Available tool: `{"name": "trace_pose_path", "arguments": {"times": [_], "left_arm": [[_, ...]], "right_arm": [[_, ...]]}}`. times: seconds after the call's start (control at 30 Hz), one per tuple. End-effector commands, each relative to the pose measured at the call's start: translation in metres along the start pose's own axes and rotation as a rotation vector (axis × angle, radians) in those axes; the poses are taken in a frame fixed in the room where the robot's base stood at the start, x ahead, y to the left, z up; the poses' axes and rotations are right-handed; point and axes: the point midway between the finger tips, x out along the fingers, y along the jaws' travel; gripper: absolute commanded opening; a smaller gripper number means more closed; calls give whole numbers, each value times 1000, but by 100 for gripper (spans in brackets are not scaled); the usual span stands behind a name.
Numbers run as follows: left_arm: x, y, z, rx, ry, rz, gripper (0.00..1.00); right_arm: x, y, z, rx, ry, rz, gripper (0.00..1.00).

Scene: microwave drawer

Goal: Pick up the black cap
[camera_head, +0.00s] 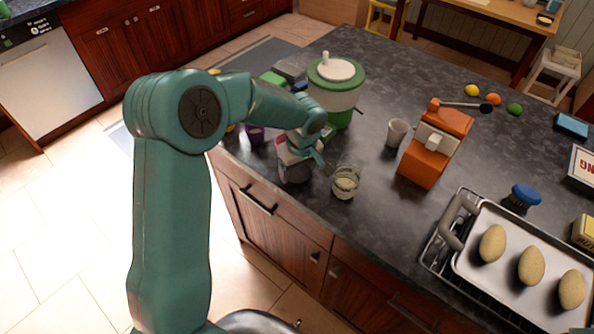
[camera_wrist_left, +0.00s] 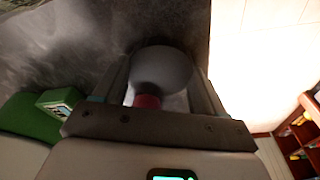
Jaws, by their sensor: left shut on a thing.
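My left gripper (camera_head: 308,160) reaches down at the counter's near left edge, beside a glass jar. It is shut on a dark grey, rounded thing, which I take to be the black cap (camera_wrist_left: 162,68); it fills the gap between the fingers (camera_wrist_left: 160,92) in the left wrist view. A small red part (camera_wrist_left: 147,101) and something whitish show on the palm side of it. In the head view the held thing is partly hidden by the gripper, and I cannot tell whether it touches the counter. My right gripper is not in view.
The glass jar (camera_head: 345,184) stands close on the right. A green and cream dispenser (camera_head: 336,85) is behind, and a purple cup (camera_head: 254,135) is left.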

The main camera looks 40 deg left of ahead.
Motion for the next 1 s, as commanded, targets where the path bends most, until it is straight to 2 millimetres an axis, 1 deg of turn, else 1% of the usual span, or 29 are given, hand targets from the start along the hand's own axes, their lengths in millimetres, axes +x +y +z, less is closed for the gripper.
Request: {"name": "trace_pose_path", "arguments": {"times": [0.17, 0.27, 0.37, 0.47, 0.7, 0.8, 0.9, 1.0], "left_arm": [[-4, 0, -1, -1, 1, 1, 43], [-14, 1, -3, -1, 3, 4, 43], [-30, 1, -5, -2, 3, 4, 43], [-54, 1, -9, -2, 5, 7, 43], [-128, 2, -20, -1, 3, 7, 43], [-154, 1, -23, 0, 2, 5, 43], [-174, 0, -26, 0, 1, 3, 43], [-188, 1, -28, 0, 1, 2, 43]], "right_arm": [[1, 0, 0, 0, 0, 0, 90], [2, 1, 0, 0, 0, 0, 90], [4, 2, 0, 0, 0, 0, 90], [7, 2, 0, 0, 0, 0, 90], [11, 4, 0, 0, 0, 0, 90], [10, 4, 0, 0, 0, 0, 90], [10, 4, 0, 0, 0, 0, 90], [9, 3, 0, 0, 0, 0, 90]]}}
